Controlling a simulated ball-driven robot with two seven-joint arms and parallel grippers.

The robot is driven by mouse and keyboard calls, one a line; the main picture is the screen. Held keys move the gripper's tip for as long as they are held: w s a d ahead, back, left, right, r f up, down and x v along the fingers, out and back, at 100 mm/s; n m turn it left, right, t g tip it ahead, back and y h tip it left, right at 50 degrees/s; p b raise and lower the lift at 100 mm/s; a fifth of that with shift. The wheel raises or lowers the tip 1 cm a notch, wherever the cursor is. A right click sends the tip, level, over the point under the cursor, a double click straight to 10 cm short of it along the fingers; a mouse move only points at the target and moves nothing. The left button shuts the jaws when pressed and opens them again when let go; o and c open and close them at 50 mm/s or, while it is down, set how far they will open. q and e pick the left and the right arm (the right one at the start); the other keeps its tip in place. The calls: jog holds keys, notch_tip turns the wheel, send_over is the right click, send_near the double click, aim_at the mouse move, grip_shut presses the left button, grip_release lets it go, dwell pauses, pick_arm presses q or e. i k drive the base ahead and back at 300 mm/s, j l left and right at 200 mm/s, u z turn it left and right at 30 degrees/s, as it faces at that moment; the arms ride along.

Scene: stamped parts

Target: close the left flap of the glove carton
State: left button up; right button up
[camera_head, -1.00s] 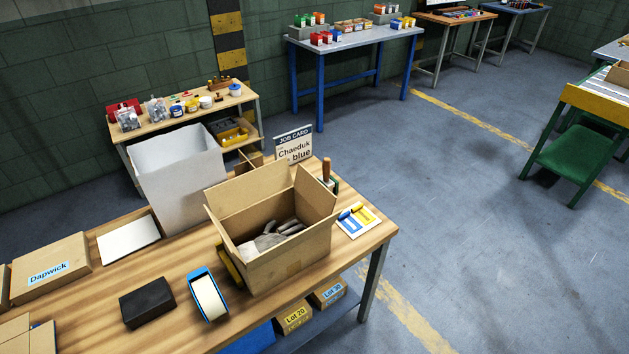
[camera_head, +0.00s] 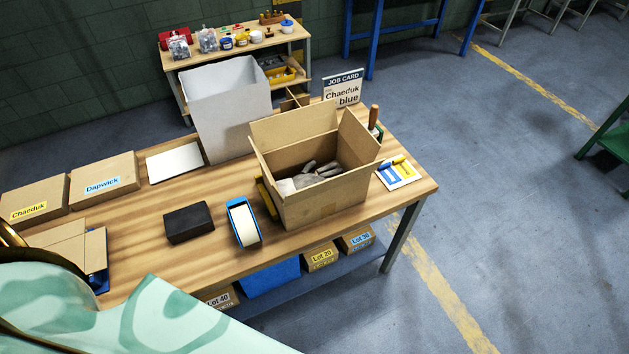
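The glove carton (camera_head: 318,203) is an open brown cardboard box near the right end of the workbench. Grey gloves (camera_head: 316,172) lie inside it. Its left flap (camera_head: 262,165) stands up, seen nearly edge-on. The back flap (camera_head: 292,124) stands up and leans back. The right flap (camera_head: 359,140) stands up at the right side. I cannot clearly make out a front flap. Neither of my grippers shows in this view, and nothing touches the carton's flaps.
A tape roll in a blue holder (camera_head: 243,222) and a black block (camera_head: 188,222) lie left of the carton. A white bin (camera_head: 226,105) and job card (camera_head: 343,90) stand behind. A blue and yellow card (camera_head: 396,172) lies right. Cartons (camera_head: 104,180) stand far left.

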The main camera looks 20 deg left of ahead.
aim_at(266, 172)
jog(key=u, duration=1.15)
jog(key=j, duration=0.1)
